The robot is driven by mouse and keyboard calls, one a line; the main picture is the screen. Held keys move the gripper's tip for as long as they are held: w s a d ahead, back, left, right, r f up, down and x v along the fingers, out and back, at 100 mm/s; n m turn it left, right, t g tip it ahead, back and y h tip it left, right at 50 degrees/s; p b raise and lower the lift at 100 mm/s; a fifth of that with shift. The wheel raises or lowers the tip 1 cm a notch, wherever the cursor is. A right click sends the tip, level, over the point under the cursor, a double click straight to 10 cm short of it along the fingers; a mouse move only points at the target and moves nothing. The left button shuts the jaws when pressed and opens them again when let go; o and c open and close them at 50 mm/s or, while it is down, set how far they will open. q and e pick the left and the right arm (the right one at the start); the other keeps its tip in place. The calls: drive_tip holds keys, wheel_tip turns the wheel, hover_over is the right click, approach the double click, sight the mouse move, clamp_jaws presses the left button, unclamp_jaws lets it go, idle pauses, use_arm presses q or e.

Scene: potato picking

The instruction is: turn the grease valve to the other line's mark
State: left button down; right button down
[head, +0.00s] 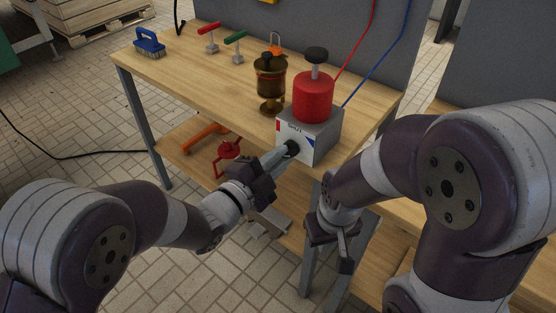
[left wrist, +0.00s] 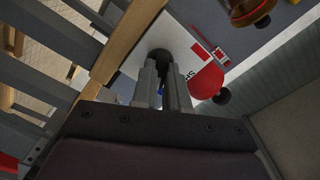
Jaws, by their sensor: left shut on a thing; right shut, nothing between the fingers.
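The grease valve is a grey box (head: 322,132) at the front edge of the bench, with a white front plate (head: 283,138) bearing a red mark, a blue mark and the lettering "SHUT". A black knob (head: 292,148) sticks out of the plate; it also shows in the left wrist view (left wrist: 160,56). My left gripper (head: 284,154) is shut on the knob, and its fingers (left wrist: 166,82) reach it from the front. Where the knob points is hidden by the fingers. My right gripper (head: 345,262) is shut and empty, hanging below and in front of the bench edge.
A red reservoir (head: 314,97) with a black cap sits on the box. A red hose (head: 356,50) and a blue hose (head: 380,63) run behind it. An amber oiler (head: 270,82) stands left of it.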

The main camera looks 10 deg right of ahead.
use_arm(q)
drive_tip(key=shift+f, duration=0.1)
drive_tip(key=c, duration=1.1)
unclamp_jaws()
drive_tip(key=shift+c, duration=0.2)
drive_tip(key=p+v, duration=0.2)
drive_tip(key=v, duration=1)
drive_tip(key=shift+s+a+p, duration=0.25)
drive_tip(key=shift+p, duration=0.05)
